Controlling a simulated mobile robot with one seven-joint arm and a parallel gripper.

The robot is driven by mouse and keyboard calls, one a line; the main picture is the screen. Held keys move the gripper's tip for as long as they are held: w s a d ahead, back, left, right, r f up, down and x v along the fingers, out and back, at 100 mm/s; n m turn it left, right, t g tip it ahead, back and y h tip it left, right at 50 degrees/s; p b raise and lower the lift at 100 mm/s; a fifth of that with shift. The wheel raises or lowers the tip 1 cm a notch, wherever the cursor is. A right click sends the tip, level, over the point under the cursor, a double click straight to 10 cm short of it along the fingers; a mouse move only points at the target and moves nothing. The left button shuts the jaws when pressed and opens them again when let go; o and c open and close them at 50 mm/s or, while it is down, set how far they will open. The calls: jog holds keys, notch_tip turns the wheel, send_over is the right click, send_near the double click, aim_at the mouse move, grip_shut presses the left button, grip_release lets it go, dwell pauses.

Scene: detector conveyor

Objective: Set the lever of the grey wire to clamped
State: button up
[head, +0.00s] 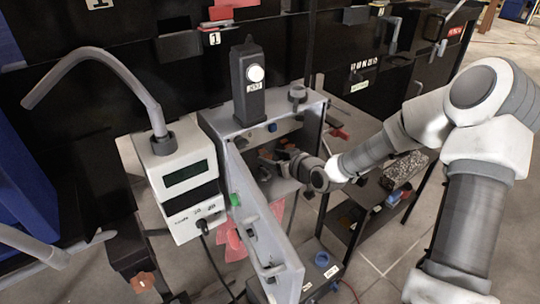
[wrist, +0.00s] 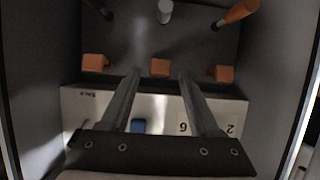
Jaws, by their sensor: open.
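In the wrist view the grey wire (wrist: 165,12) shows as a pale stub at the top middle, between a black one and an orange one. Three orange levers sit in a row below. The middle lever (wrist: 160,67) is below the grey wire; whether it is up or down is hard to tell. My gripper (wrist: 159,74) is open, its two dark fingers apart, one to each side of the middle lever in the picture. Contact cannot be told. In the head view my gripper (head: 280,156) is inside the open grey box (head: 309,115); the levers are too small to make out.
The left lever (wrist: 95,63) and right lever (wrist: 222,73) are close beside my fingers. Box walls stand on both sides. The open box door (head: 262,232) hangs at the front left. A white meter (head: 178,180) stands left of the box, a black device (head: 247,85) on top.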

grip_shut()
dwell(0.4)
jog(key=shift+f+b, duration=0.15)
jog(key=shift+b, duration=0.15)
